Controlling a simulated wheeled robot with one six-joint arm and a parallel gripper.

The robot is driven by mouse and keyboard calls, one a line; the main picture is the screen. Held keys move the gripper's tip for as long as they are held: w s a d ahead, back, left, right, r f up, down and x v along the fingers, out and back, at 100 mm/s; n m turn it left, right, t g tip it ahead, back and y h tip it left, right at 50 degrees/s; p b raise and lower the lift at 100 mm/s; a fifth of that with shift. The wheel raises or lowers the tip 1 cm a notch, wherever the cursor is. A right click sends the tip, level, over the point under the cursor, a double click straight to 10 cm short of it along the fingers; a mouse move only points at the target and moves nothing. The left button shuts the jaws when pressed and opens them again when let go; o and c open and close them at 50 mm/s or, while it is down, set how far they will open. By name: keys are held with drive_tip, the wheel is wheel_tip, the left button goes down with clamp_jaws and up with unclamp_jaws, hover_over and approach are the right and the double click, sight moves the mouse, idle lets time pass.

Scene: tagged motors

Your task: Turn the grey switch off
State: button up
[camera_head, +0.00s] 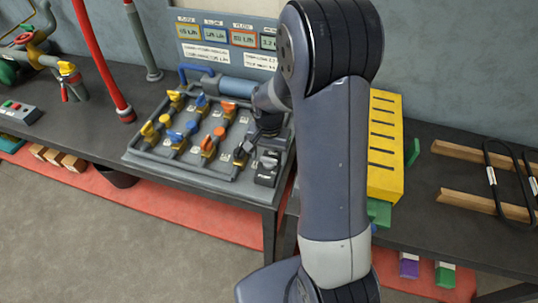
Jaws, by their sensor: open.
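What looks like the grey switch (267,168) is a small dark grey block at the right front corner of the valve panel (190,168). Its on or off position is too small to tell. My gripper (248,147) is open and points down over the right side of the panel, just left of and behind the switch. I cannot tell whether a finger touches anything. My arm covers the area right of the panel.
Several yellow, blue and orange valve handles (208,146) stand close left of my gripper. A blue pipe (236,87) and a display board (225,40) are behind. A yellow slotted box (385,150) stands right of my arm.

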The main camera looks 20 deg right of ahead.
drive_tip(key=shift+f, duration=0.6)
drive_tip(key=shift+c, duration=0.4)
drive_tip(key=c, duration=0.9)
